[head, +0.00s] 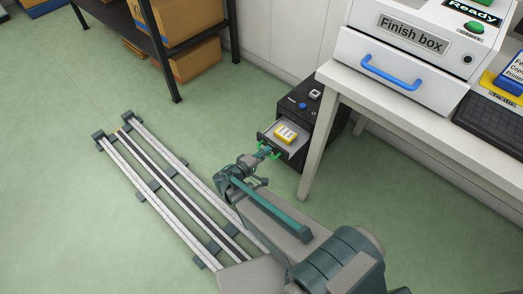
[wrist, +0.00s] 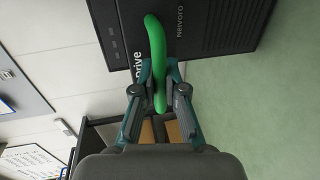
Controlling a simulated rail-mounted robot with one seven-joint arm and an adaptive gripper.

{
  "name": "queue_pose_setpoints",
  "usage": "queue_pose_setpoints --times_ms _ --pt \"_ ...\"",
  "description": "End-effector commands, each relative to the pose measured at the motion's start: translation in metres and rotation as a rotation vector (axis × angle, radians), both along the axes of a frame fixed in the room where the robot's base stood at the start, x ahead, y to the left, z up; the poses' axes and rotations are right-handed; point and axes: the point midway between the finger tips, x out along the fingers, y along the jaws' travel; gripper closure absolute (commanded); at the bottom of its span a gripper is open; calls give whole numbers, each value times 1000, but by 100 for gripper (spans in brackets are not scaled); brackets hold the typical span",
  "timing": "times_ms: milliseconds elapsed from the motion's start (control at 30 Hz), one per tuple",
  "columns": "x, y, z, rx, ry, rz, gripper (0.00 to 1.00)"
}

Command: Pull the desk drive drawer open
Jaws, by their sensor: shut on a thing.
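The desk drive is a black cabinet (head: 326,112) on the floor under the white desk. In the head view its drawer (head: 302,133) stands out from the front, with a yellow-and-white item (head: 286,134) lying in it. The drawer's green handle (wrist: 155,40) is a curved bar on the black front, marked "Drive". My gripper (head: 265,151) is at the handle. In the wrist view my gripper (wrist: 160,80) is shut on the handle, one finger on each side. The fingertips partly cover its grip point in the head view.
The white desk (head: 400,112) and its leg (head: 317,150) stand close right of the cabinet. A white Finish box (head: 398,75) with a blue handle sits on top. A shelf (head: 165,60) with cardboard boxes stands at the upper left. Green floor is clear before the drawer.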

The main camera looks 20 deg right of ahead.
Motion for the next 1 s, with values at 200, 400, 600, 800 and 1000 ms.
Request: queue_pose_setpoints --times_ms 200,400,600,800,1000 --pt "1 1 0 0 -1 4 100" --pt "1 1 0 0 -1 4 63" --pt "1 1 0 0 -1 3 63" --pt "-1 5 1 1 0 4 63" --pt "-12 23 6 0 0 7 63"
